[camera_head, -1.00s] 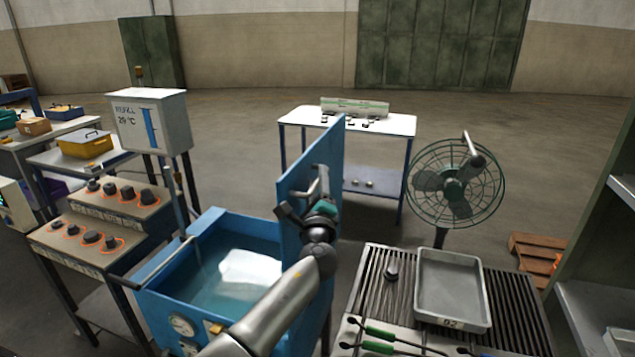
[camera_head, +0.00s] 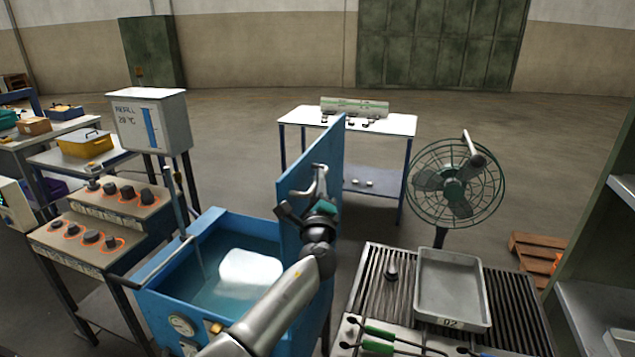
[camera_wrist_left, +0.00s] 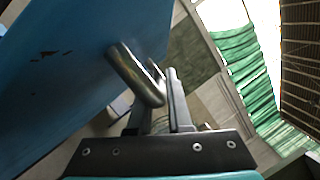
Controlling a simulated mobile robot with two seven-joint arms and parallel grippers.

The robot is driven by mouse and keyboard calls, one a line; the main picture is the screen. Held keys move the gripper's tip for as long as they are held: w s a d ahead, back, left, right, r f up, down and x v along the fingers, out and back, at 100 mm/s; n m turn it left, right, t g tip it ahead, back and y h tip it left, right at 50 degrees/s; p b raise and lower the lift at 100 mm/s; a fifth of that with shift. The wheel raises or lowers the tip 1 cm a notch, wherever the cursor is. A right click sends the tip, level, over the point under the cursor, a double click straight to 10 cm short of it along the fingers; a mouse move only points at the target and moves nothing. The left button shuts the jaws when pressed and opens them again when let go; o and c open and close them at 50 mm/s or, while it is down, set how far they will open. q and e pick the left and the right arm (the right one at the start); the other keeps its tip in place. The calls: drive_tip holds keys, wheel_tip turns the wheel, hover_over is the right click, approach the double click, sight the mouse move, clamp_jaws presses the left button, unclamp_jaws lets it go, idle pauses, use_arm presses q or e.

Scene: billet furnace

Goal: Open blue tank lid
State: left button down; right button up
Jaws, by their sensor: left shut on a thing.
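The blue tank (camera_head: 170,300) stands in the lower middle of the head view, with water inside. Its blue lid (camera_head: 318,155) stands upright along the tank's right side, and the tank's top is uncovered. A metal bar handle (camera_head: 318,183) is on the lid's face. My left gripper (camera_head: 314,196) is at that handle. In the left wrist view the handle (camera_wrist_left: 135,75) passes between the fingers of my left gripper (camera_wrist_left: 160,95), which is shut on it, beside the blue lid face (camera_wrist_left: 70,60). My right gripper is not in view.
A slatted bench with a grey tray (camera_head: 452,290) stands right of the tank, with a green fan (camera_head: 455,185) behind it. A white table (camera_head: 390,124) is behind the lid.

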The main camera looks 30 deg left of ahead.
use_arm(q)
drive_tip(key=shift+a, duration=0.1)
idle(0.7)
drive_tip(key=s+a+f+n+g, duration=0.1)
drive_tip(key=s+a+n, duration=0.2)
drive_tip(key=a, duration=1)
drive_tip(key=shift+s+a+n+g, duration=0.15)
drive_tip(key=shift+a+n+g, duration=0.15)
drive_tip(key=shift+n, duration=0.1)
drive_tip(key=c, duration=0.8)
unclamp_jaws()
drive_tip(key=shift+d, duration=0.1)
drive_tip(key=shift+c, duration=0.2)
